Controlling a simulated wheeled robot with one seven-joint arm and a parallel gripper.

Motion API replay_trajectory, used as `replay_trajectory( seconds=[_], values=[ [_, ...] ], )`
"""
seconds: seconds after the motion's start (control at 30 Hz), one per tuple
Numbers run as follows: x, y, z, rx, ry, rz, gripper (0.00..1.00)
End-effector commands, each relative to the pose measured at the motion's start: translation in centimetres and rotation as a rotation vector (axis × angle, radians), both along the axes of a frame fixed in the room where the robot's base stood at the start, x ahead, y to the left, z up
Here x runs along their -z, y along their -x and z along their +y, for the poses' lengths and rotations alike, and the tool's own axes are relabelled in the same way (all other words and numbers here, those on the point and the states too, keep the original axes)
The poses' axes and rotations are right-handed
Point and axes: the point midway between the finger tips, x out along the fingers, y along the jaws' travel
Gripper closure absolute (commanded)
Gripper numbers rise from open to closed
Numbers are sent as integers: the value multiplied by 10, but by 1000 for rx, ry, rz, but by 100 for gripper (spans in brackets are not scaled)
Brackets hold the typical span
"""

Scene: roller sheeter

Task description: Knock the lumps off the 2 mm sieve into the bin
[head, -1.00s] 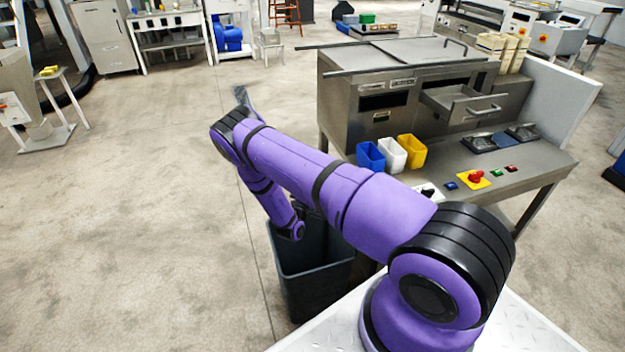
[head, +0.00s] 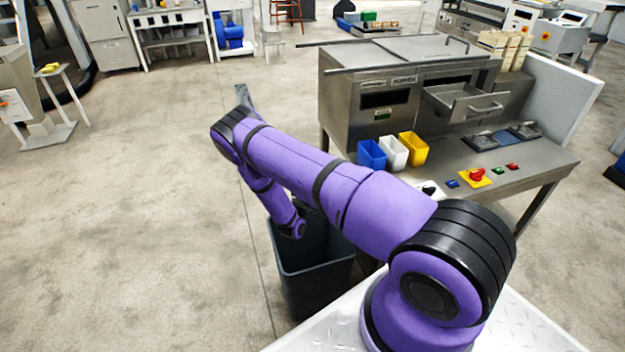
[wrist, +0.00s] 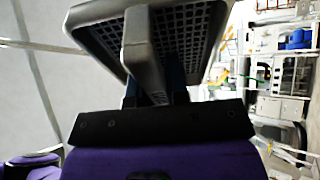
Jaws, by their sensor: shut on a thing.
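The sieve (wrist: 190,38), a pale grey frame with dark square mesh, fills the upper middle of the wrist view. My gripper (wrist: 153,86) is shut on its pale handle (wrist: 140,40), just beyond the dark mounting plate. In the head view my purple arm hides the gripper; a grey piece (head: 242,97) shows past the arm's bend, possibly the sieve. The dark grey bin (head: 316,290) stands on the floor below my arm, partly covered by it; its inside is mostly hidden.
A steel bench (head: 510,175) stands to the right, with blue (head: 371,155), white (head: 393,152) and yellow (head: 413,148) cups near its left edge. Open floor lies left of the bin.

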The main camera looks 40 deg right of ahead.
Motion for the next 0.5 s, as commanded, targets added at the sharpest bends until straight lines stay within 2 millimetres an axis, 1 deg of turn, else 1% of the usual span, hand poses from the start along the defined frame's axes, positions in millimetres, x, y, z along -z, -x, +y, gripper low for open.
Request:
replay_trajectory(
  seconds=[0.1, 0.2, 0.4, 0.5],
  values=[
    [-8, -1, 0, 0, 0, -1, 100],
    [-11, 0, 0, 0, 0, -1, 100],
    [-10, 0, 0, 0, 1, -1, 100],
    [-6, 0, 0, 0, 0, 0, 100]
  ],
)
